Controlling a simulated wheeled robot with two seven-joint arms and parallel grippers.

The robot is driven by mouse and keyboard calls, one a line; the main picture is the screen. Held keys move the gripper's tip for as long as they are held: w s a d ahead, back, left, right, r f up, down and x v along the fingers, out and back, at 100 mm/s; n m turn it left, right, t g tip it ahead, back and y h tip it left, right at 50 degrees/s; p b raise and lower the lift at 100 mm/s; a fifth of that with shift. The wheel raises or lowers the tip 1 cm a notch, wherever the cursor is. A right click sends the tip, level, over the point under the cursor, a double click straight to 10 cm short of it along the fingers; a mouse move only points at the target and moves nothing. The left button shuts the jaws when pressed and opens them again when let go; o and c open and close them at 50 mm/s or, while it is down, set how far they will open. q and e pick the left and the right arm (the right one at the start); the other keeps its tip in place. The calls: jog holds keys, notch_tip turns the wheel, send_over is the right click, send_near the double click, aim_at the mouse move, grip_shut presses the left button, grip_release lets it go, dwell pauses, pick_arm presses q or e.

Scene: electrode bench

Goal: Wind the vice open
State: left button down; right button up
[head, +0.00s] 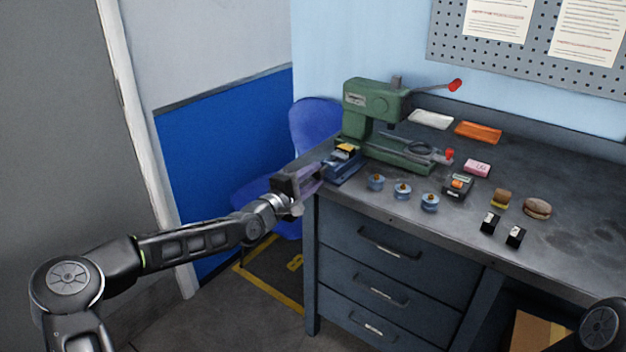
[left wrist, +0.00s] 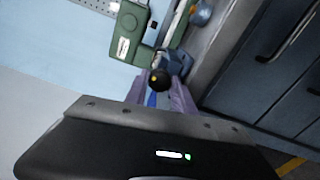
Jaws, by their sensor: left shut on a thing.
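The small blue vice (head: 345,168) stands at the left end of the bench, below the green press. A yellowish and dark piece (head: 346,149) sits at its top. My left gripper (head: 321,171), with purple fingers, reaches the vice's left side at the bench edge. In the left wrist view, a round black knob with a yellow dot (left wrist: 159,80) shows between the fingers of the gripper, and the blue vice (left wrist: 176,62) lies just beyond. The gripper is shut on the knob. My right gripper is out of view.
The green press (head: 375,106) with a red-tipped lever stands behind the vice. A white tray (head: 431,119) and an orange tray (head: 479,132) lie at the back. A blue chair (head: 315,128) is left of the bench.

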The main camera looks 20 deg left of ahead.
pick_arm(q)
jog(key=shift+n, duration=0.3)
jog(key=c, duration=1.1)
grip_release()
jog(key=shift+o, duration=0.2)
jog(key=v, duration=0.8)
jog(key=shift+b, duration=0.3)
jog(key=shift+w, duration=0.1)
